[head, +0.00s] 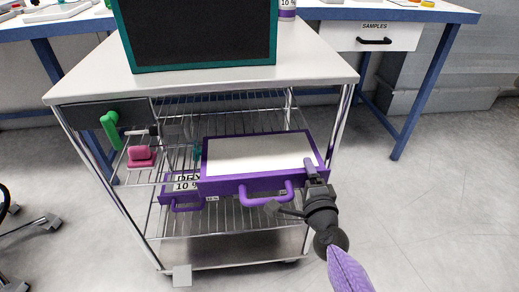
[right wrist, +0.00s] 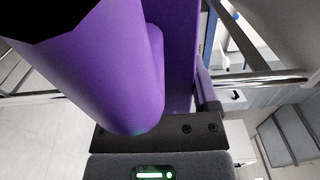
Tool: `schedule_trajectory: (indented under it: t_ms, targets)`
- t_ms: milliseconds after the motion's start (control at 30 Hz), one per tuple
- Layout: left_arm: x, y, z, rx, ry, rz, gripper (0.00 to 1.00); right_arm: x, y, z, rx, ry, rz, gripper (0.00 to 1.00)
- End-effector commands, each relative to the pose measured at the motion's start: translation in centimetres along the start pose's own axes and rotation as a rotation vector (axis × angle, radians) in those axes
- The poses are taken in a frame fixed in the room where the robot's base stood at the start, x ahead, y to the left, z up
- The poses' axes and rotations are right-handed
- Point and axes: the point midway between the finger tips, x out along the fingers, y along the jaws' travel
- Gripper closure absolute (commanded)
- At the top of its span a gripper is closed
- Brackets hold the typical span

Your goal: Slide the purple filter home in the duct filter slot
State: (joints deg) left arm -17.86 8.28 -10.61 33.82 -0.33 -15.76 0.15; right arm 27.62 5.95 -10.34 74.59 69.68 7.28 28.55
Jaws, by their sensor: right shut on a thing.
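The purple filter (head: 260,155), a flat purple frame around a white panel, shows in the head view at the front of the cart's wire shelves. It sticks out past the front of the cart, with a purple bar handle on its front edge. My right gripper (head: 298,192) is at the right end of that front edge, shut on the handle. In the right wrist view a thick purple bar (right wrist: 115,65) fills the space before the gripper and hides what lies beyond. I cannot make out the duct filter slot clearly. My left gripper is not in view.
The metal cart has a white top (head: 310,65) holding a teal-framed black panel (head: 195,30). Left of the filter are a labelled purple-handled item (head: 187,205), a pink block (head: 140,157) and a green handle (head: 110,130). Open floor lies to the right.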

Motion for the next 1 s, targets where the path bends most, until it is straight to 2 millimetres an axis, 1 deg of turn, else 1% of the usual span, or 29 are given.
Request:
schedule_trajectory:
  t_ms: [33,200,1000]
  targets:
    - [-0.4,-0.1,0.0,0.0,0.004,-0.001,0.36,-0.5,-0.3,0.0,0.002,0.001,-0.004,1.0]
    - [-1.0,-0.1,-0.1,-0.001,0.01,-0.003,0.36,-2.4,-0.4,0.0,0.001,0.0,-0.004,1.0]
    - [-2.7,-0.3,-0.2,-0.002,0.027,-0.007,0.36,-11.1,-0.2,0.0,0.0,0.0,-0.003,1.0]
